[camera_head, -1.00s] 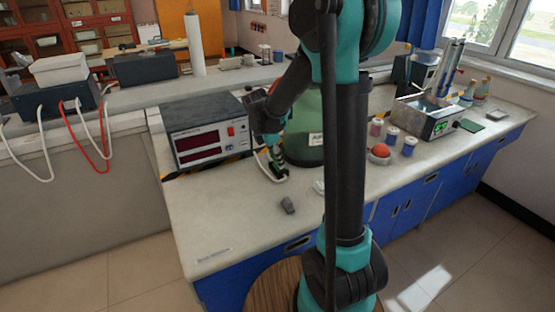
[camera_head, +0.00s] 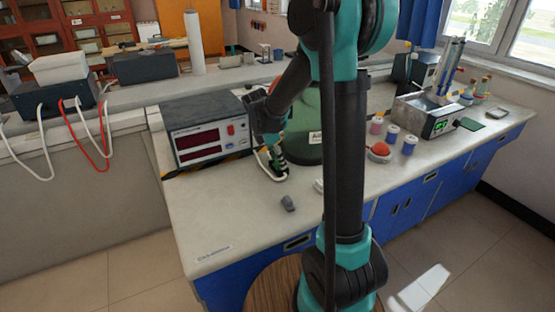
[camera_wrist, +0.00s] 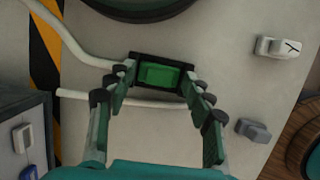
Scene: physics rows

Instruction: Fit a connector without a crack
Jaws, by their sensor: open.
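My gripper (camera_wrist: 160,80) is open, its fingers on either side of a green block in a black housing (camera_wrist: 160,74). I cannot tell whether the fingertips touch it. My gripper is low over the bench in the head view (camera_head: 278,170). A white connector (camera_wrist: 278,47) with a dark, crack-like mark lies to the right in the wrist view. A grey connector (camera_wrist: 253,130) lies below it, apart from the gripper; it also shows in the head view (camera_head: 288,203). A white cable (camera_wrist: 80,45) runs toward the black housing, and another white length (camera_wrist: 75,94) passes behind the fingers.
An instrument with red displays (camera_head: 207,137) stands left of my gripper. A large green round body (camera_head: 307,140) stands just behind it. Spools (camera_head: 392,133) and a red ball in a dish (camera_head: 380,150) are to the right. The bench front left (camera_head: 215,215) is mostly clear.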

